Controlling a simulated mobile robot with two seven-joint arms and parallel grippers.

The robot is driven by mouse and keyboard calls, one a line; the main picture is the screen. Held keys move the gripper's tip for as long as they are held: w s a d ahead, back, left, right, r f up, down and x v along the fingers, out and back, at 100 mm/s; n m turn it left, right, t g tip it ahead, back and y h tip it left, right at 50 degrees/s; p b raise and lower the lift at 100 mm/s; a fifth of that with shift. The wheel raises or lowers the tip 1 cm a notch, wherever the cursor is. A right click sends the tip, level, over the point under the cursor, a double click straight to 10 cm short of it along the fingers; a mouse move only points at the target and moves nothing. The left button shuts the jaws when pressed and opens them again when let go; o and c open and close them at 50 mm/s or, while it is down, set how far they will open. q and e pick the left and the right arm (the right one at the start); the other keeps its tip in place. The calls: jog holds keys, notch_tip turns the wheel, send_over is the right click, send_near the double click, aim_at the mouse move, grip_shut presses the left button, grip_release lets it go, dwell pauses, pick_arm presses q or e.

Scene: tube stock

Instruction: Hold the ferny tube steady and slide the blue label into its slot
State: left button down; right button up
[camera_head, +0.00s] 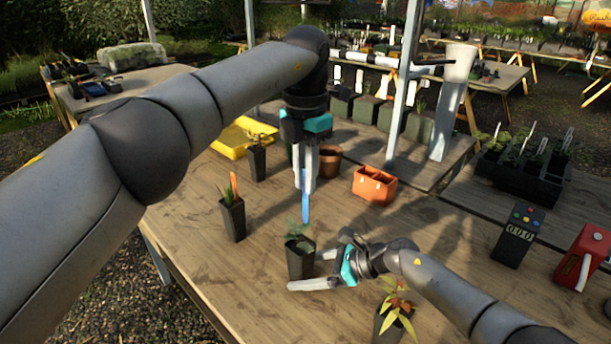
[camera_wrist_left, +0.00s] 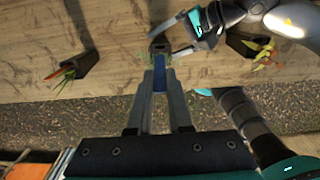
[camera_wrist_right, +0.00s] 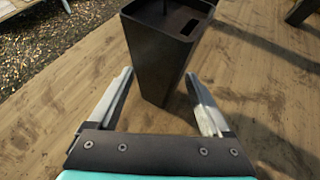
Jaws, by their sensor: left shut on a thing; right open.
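The ferny tube (camera_head: 300,258) is a dark, tapered square pot standing upright on the wooden table, with fine green foliage above it. In the right wrist view, the tube (camera_wrist_right: 165,55) shows a slot in its top rim. My right gripper (camera_head: 312,262) is open, low down, with its fingers on either side of the tube; I cannot tell whether they touch it. My left gripper (camera_head: 307,186) is shut on the blue label (camera_head: 306,208), which points down above the tube. The label (camera_wrist_left: 160,76) also shows between the fingers in the left wrist view.
A tube with an orange label (camera_head: 233,215) stands to the left, and a yellow-leaved plant (camera_head: 396,322) at the front right. An orange box (camera_head: 374,186), a brown pot (camera_head: 330,162) and a yellow tray (camera_head: 232,142) lie behind. A device with a display (camera_head: 518,236) stands right.

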jog(key=c, duration=0.7)
dwell(0.3)
